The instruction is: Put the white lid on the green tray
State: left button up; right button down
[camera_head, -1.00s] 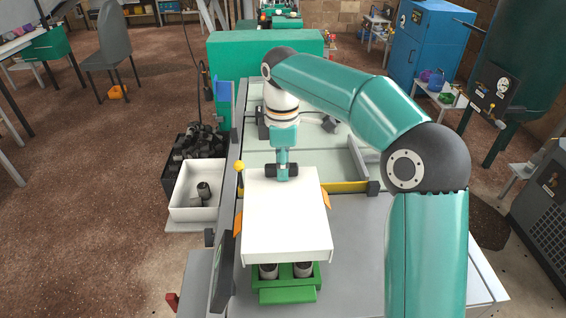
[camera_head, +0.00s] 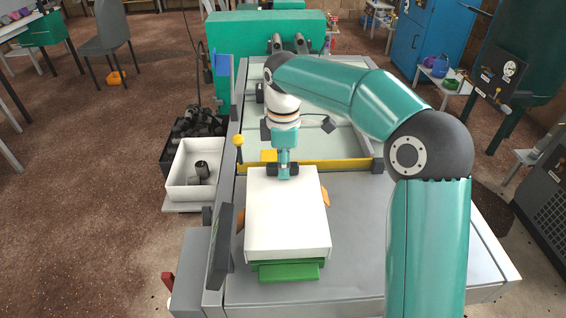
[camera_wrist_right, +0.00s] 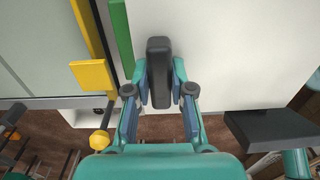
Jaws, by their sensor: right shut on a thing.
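The white lid (camera_head: 287,225) is a flat, box-like cover lying level over the green tray (camera_head: 288,273), which stands on the grey table. Only the tray's near green edge and front tab show below the lid; its inside is hidden. I cannot tell whether the lid rests fully on it. My right gripper (camera_head: 283,170) is at the lid's far end, shut on its dark handle. In the right wrist view my gripper (camera_wrist_right: 159,85) pinches the dark handle beside the white lid (camera_wrist_right: 240,50), with a green strip of the tray (camera_wrist_right: 121,40) at left. My left gripper is not in view.
A yellow bar (camera_head: 335,165) crosses the table behind the lid. Orange pieces (camera_head: 325,196) flank the lid. The table's right part is bare.

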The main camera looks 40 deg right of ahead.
jog(key=shift+f+b, duration=0.3)
jog(key=shift+f, duration=0.25)
dwell(0.8)
jog(key=c, duration=0.9)
grip_release()
jog(key=shift+c, duration=0.2)
jog(key=shift+r, duration=0.1)
notch_tip(320, 180, up, 11)
jog(key=shift+w+f, duration=0.1)
jog(key=shift+w, duration=0.05)
jog(key=shift+r, duration=0.45)
